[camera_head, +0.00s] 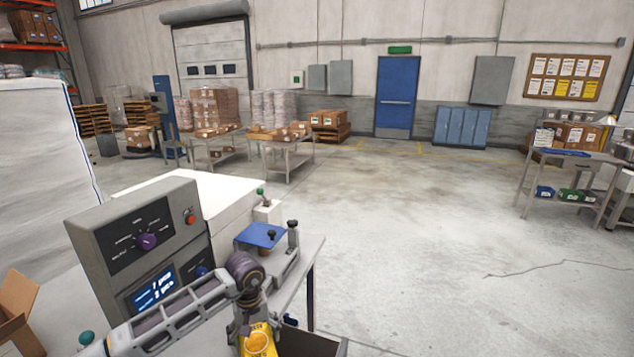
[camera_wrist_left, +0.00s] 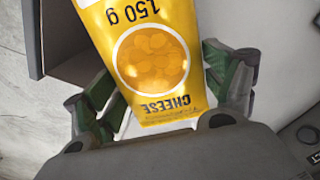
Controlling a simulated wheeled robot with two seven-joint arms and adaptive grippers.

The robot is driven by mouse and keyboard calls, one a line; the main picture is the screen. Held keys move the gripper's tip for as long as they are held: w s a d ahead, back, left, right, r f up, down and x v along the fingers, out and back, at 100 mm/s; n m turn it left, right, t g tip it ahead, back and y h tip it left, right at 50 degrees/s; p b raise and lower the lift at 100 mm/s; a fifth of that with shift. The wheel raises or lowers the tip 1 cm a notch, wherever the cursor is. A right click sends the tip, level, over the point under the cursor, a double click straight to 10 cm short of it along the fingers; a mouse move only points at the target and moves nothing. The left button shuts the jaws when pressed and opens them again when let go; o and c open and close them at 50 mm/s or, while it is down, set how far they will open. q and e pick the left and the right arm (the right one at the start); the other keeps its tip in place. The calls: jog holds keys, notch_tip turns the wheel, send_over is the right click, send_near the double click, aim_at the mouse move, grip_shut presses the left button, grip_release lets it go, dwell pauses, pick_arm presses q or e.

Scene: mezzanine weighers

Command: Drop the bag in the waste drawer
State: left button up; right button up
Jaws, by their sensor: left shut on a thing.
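The bag (camera_head: 259,343) is a yellow cheese packet with a round picture of its contents, marked 150 g. My left gripper (camera_head: 255,328) is shut on it at the bottom of the head view. In the left wrist view the bag (camera_wrist_left: 165,25) sits between the green-backed fingers of the gripper (camera_wrist_left: 160,95), tilted slightly. An open drawer (camera_head: 340,348), dark-rimmed, shows partly at the bottom edge, just right of the bag. My right gripper is not in view.
A grey machine (camera_head: 125,240) with a dial and lit display stands left of my arm. A small device with a blue plate (camera_head: 262,235) sits on the bench behind the gripper. A cardboard box (camera_head: 14,305) is at lower left.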

aim_at(255, 334)
pick_arm(q)
jog(key=o, duration=1)
jog(key=shift+c, duration=0.2)
notch_tip(255, 334, up, 12)
dwell(0.4)
jog(key=shift+f, duration=0.1)
dwell(0.6)
